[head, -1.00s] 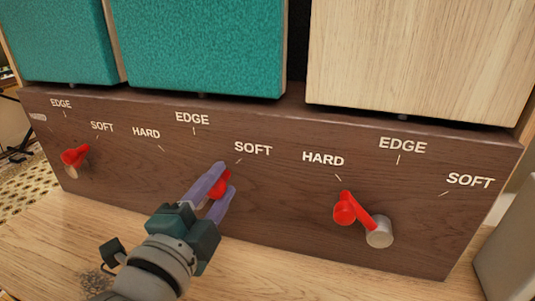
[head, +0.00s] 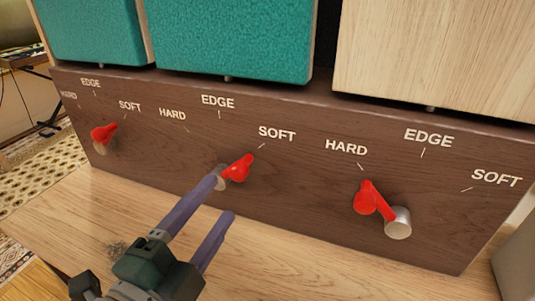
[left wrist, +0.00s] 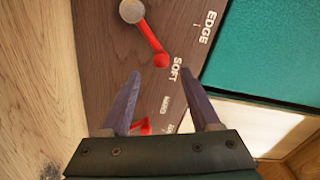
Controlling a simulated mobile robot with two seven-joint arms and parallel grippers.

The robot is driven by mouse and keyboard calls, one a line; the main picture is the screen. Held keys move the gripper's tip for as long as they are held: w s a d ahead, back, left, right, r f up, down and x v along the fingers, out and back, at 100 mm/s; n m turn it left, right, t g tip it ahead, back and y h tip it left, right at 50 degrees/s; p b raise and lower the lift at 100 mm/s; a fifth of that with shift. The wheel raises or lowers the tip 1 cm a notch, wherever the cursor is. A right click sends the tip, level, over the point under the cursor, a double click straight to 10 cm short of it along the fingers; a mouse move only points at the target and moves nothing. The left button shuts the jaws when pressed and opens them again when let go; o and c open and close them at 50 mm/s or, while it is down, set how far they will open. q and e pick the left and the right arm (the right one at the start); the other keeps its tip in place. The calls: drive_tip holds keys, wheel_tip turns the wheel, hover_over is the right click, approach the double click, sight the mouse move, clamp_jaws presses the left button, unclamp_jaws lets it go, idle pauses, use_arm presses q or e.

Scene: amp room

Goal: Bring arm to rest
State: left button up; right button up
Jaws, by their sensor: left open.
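My left gripper (head: 221,198) is open and empty, just in front of and below the middle red-handled switch (head: 238,169), apart from its handle. That handle points to SOFT. In the left wrist view the gripper's fingers (left wrist: 160,75) are spread, with the middle switch's red handle (left wrist: 161,60) beyond them. The left switch (head: 103,134) points to SOFT. The right switch (head: 368,198) points to HARD; its red handle also shows in the left wrist view (left wrist: 142,126). My right gripper is not in view.
The switches are on a dark brown wooden panel (head: 300,200) with HARD, EDGE and SOFT labels. Teal blocks (head: 233,38) and a pale wooden block (head: 430,60) stand above it. The light wooden surface (head: 60,205) before the panel is mostly clear.

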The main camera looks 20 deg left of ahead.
use_arm(q)
drive_tip(key=shift+s, duration=0.65)
